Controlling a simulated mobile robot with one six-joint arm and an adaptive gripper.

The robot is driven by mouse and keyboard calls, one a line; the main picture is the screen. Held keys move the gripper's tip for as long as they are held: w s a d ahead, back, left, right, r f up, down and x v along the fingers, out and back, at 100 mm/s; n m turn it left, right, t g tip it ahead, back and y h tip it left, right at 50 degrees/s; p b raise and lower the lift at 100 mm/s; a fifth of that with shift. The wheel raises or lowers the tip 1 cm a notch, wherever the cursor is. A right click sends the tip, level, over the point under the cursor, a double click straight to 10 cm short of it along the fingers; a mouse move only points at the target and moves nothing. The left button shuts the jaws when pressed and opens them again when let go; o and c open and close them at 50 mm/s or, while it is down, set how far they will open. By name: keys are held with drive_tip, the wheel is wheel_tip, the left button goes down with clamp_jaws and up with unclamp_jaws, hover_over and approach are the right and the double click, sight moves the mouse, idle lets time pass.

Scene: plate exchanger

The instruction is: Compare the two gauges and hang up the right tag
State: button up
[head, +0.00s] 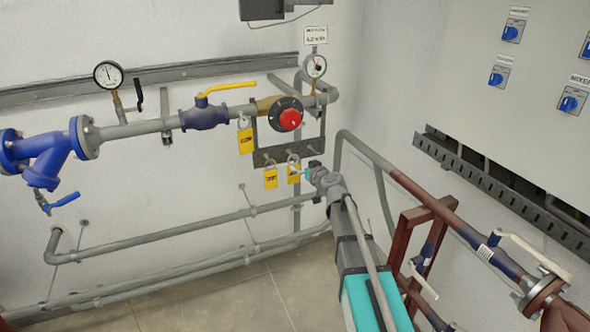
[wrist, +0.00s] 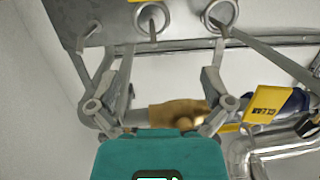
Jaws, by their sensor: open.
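The left gauge (head: 108,74) has a white dial with its needle near upright. The right gauge (head: 315,65) stands on the pipe's right end; its reading is too small to tell. A yellow tag (head: 245,141) hangs below the yellow-handled valve. Two more yellow tags, a left one (head: 270,179) and a right one (head: 293,174), hang from the grey hook plate (head: 262,158). My gripper (head: 300,172) is open beside the right tag. In the wrist view, my gripper (wrist: 157,45) has its fingers apart below ringed hooks; a yellow tag (wrist: 265,104) with partly legible lettering lies to the right.
A red round knob (head: 290,120) sits right of the yellow-handled valve (head: 205,116). A small printed sign (head: 316,35) is above the right gauge. Grey pipes run low along the wall. A panel with blue switches (head: 511,32) is at right. Bare floor shows below.

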drive_tip(key=w+d+f+h+b, duration=0.1)
drive_tip(key=w+d+f+b, duration=0.2)
drive_tip(key=d, duration=0.4)
drive_tip(key=shift+f+m+b, duration=0.4)
drive_tip(key=shift+f+b, duration=0.45)
drive_tip(key=shift+f, duration=0.3)
drive_tip(key=shift+w, duration=0.1)
drive_tip(key=s+a+f+g, duration=0.3)
drive_tip(key=s+f+g, duration=0.15)
drive_tip(key=s, duration=0.45)
drive_tip(key=s+a+f+g, duration=0.35)
drive_tip(key=s+f, duration=0.25)
drive_tip(key=s, duration=0.4)
drive_tip(key=s+d+f+m+g+h, duration=0.2)
drive_tip(key=s+d+g, duration=0.1)
drive_tip(key=s, duration=0.6)
drive_tip(key=s+d+f+m+g+h, duration=0.1)
drive_tip(key=s+d+f+g+h, duration=0.2)
drive_tip(key=s, duration=0.6)
drive_tip(key=shift+s+f+m+g, duration=0.15)
drive_tip(key=shift+m+g, duration=0.25)
drive_tip(key=shift+g, duration=0.1)
